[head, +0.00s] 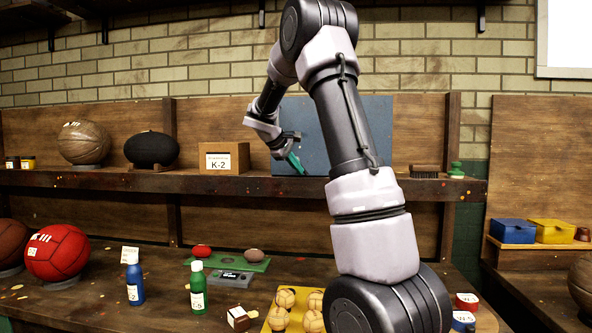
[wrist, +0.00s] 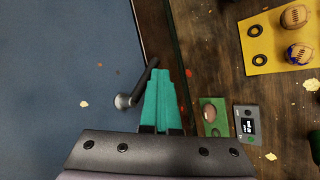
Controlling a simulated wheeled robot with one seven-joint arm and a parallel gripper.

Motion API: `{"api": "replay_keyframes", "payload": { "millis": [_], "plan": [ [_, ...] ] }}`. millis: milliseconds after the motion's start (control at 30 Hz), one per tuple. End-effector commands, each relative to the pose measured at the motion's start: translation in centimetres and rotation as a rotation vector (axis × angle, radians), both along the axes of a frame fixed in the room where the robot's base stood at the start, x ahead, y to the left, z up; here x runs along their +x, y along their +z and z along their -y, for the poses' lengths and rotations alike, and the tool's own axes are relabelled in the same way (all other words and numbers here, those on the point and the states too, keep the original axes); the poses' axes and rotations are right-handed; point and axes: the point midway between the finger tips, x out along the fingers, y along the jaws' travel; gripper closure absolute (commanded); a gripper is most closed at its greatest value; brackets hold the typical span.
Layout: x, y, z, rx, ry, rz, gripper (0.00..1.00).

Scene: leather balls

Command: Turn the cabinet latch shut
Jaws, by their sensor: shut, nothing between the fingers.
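The blue cabinet (head: 303,113) stands on the shelf at the back, partly hidden behind my arm. Its blue face (wrist: 60,80) fills the left of the wrist view. The latch (wrist: 138,87) has a round silver pivot and a black handle slanting up and right in the wrist view. I cannot make out the latch in the head view. My gripper (head: 297,163) has teal fingers, which are shut and empty. In the wrist view the fingers (wrist: 164,82) lie just right of the handle, overlapping its edge; I cannot tell whether they touch it.
A cardboard box marked K-2 (head: 224,159) stands left of the cabinet on the shelf. A brush (head: 424,171) and a green-topped item (head: 456,170) stand to its right. Bottles, balls and trays cover parts of the lower bench. The shelf edge (wrist: 176,40) runs close beside the fingers.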

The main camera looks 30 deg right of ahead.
Motion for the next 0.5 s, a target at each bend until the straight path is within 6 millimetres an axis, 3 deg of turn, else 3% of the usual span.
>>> {"api": "replay_keyframes", "payload": {
  "millis": [500],
  "plan": [
    [-0.39,0.77,0.56,-0.402,0.002,-0.271,1.00]
  ]
}}
